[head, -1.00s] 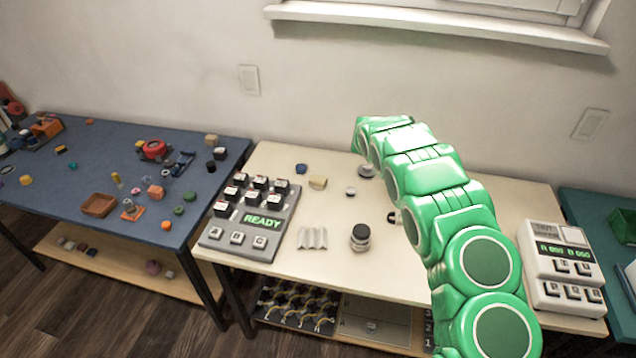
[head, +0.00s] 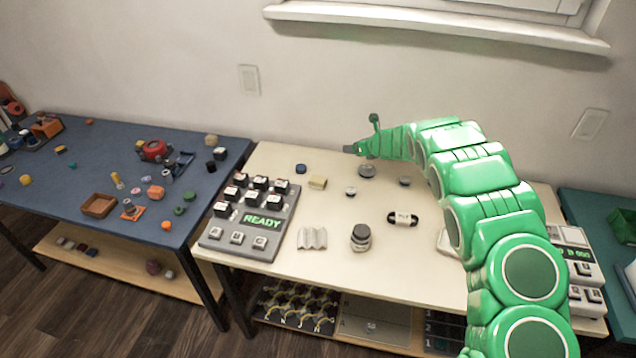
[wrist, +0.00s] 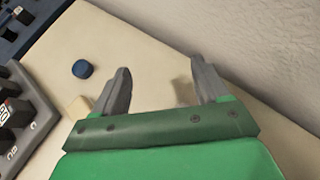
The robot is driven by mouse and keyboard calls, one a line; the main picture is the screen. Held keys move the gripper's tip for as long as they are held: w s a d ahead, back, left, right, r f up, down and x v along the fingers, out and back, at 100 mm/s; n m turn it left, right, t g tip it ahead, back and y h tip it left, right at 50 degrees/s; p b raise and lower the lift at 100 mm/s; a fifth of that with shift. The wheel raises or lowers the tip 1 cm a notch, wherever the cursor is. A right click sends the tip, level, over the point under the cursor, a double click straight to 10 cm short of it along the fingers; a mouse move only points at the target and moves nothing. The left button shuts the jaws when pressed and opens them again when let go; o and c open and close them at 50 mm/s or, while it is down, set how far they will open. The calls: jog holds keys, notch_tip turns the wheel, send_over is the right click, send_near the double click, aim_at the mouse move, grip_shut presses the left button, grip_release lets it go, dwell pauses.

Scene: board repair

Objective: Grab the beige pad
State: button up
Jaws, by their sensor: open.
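A small beige block-like pad (head: 317,182) lies on the cream table (head: 290,165), right of the keypad. In the wrist view a beige piece (wrist: 79,106) shows just left of the left finger, partly hidden by my gripper. My gripper (head: 350,149) is over the back of the table, behind and to the right of the pad. Its two fingers (wrist: 157,88) are apart with nothing held between them. A blurred darker patch shows beyond the gap, and I cannot tell what it is.
A blue round piece (head: 301,168) lies close to the pad. The keypad reading READY (head: 262,222) stands to the left. A jar (head: 361,237), a wavy grey piece (head: 312,238) and a black roll (head: 402,219) lie nearer the front. The wall is close behind.

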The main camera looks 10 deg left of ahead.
jog(key=s+a+r+n+g+y, duration=0.2)
jog(key=s+n+g+y, duration=0.15)
jog(key=s, duration=0.25)
jog(key=s+a+r+n+g+y, duration=0.1)
jog(key=s+a+n+g+y, duration=0.1)
jog(key=s+n, duration=0.3)
jog(key=m, duration=0.1)
send_near(318, 179)
jog(key=shift+w+a+f, duration=0.15)
jog(key=shift+w+a, duration=0.15)
jog(key=shift+a, duration=0.5)
jog(key=shift+x, duration=3.85)
jog(key=shift+s+d+f, duration=0.1)
jog(key=shift+f, duration=0.05)
jog(key=shift+c, duration=0.4)
